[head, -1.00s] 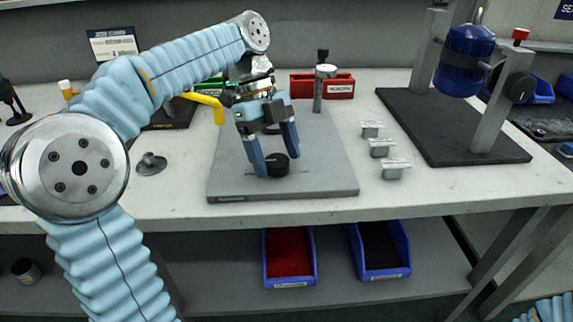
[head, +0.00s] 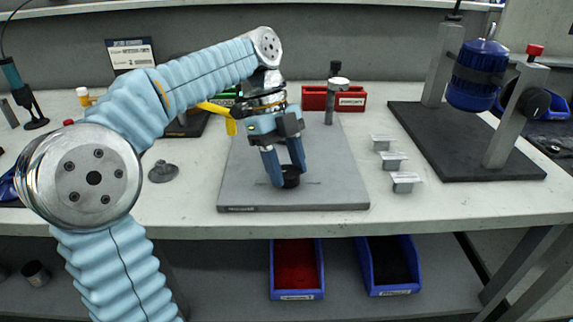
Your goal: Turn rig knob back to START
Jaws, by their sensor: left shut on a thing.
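My left gripper (head: 283,177) reaches down over the grey plate on the bench, fingers pointing down. It is shut on a small round black piece (head: 291,180) near the plate's front, which the fingers partly cover. A pump rig stands at the right: a blue cylinder (head: 478,76) held between two grey posts on a dark base (head: 440,143). A black round knob (head: 534,102) sits on the outer side of its right post, clear of the gripper. No START mark can be read. My right gripper is out of view.
The grey plate (head: 240,190) carries an upright grey post (head: 334,100) behind the gripper. Small metal blocks (head: 392,160) stand between plate and rig. A red bin (head: 314,97) is behind. Blue bins (head: 297,270) are on the lower shelf. The bench front is mostly free.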

